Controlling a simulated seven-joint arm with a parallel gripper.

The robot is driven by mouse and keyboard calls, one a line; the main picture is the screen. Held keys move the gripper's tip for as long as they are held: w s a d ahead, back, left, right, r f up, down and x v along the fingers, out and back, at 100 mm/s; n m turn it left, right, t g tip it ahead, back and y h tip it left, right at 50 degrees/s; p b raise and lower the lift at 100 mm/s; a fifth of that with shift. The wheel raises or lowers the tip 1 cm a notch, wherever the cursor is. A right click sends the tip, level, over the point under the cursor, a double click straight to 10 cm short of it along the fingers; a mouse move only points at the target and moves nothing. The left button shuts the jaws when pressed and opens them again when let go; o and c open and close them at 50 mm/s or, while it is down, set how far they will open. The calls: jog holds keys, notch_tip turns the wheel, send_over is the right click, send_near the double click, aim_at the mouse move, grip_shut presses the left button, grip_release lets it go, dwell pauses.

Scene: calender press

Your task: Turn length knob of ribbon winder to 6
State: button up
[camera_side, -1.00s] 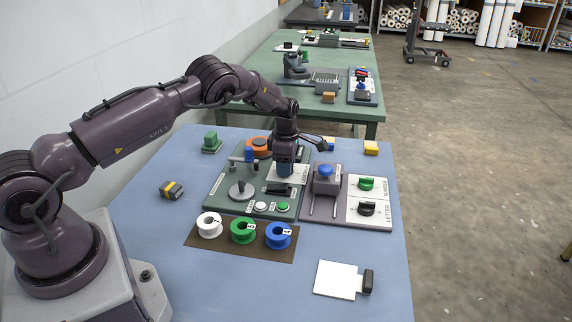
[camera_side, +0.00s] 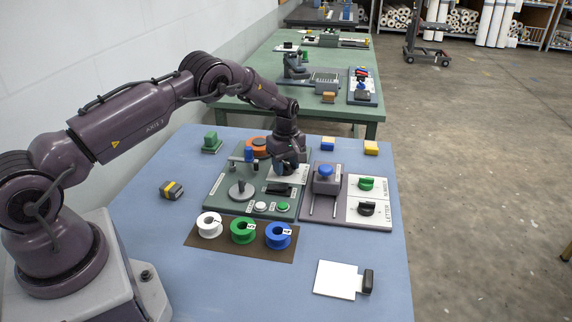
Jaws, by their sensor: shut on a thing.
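The ribbon winder (camera_side: 221,204) is a dark green panel on the blue table. It carries an orange spool, a grey disc with a post, a blue-topped part, and white and green buttons. A white dial plate (camera_side: 300,176) is at its right side. My gripper (camera_side: 289,168) points down over this plate and is shut on the length knob, which its fingers and wrist hide. The plate's numbers and the knob's pointer cannot be read.
Right of the winder stands a grey unit with a blue-topped press (camera_side: 325,172), a green knob (camera_side: 366,184) and a black knob (camera_side: 367,208). White, green and blue spools (camera_side: 277,236) stand in front on a brown mat. A white card (camera_side: 337,280) lies at front right.

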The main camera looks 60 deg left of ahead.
aim_at(286, 164)
jog(key=m, duration=1.4)
jog(key=shift+r, duration=0.1)
dwell(0.4)
jog(key=o, duration=0.9)
notch_tip(286, 164, up, 13)
jog(key=shift+f, duration=0.1)
